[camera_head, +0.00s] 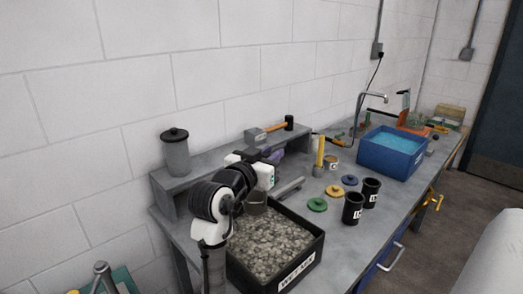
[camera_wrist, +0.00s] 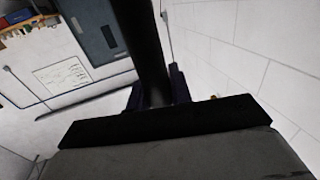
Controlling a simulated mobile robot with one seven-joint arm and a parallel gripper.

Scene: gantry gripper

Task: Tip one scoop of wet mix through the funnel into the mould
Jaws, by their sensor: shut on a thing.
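My gripper (camera_head: 265,175) is over the back edge of the black tray labelled WET MIX (camera_head: 318,246), which is filled with grey lumpy mix (camera_head: 268,250). I cannot see whether the scoop holds mix. A purple thing shows partly behind my gripper; I cannot tell if it is the funnel. I cannot make out the mould for certain.
Two black cups (camera_head: 353,208) (camera_head: 371,192) stand right of the tray, near green, yellow and blue lids (camera_head: 317,205). A yellow-handled tool (camera_head: 320,152) stands upright behind. A blue water basin (camera_head: 390,153) is farther right.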

